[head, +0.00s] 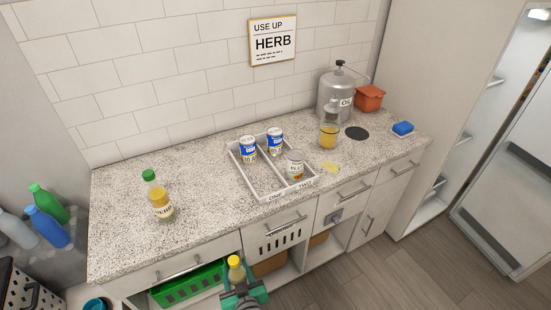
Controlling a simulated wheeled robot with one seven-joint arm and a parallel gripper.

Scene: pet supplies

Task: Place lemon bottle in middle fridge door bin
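A small bottle with a yellow cap and yellowish body (235,270) shows at the bottom, just beyond my gripper (243,291). Its lower part is hidden by my gripper, so I cannot tell whether the fingers are closed on it. A second bottle with a green cap, yellow contents and a pale label (161,202) stands upright on the left of the counter. Neither label is readable, so I cannot tell which is the lemon bottle.
The granite counter (200,215) carries a divided white tray (262,182) with several cans, a metal dispenser (336,98), a glass (328,136), an orange container (369,97) and a blue item (402,128). A green basket (185,288) sits below. Wooden floor (400,270) is clear at right.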

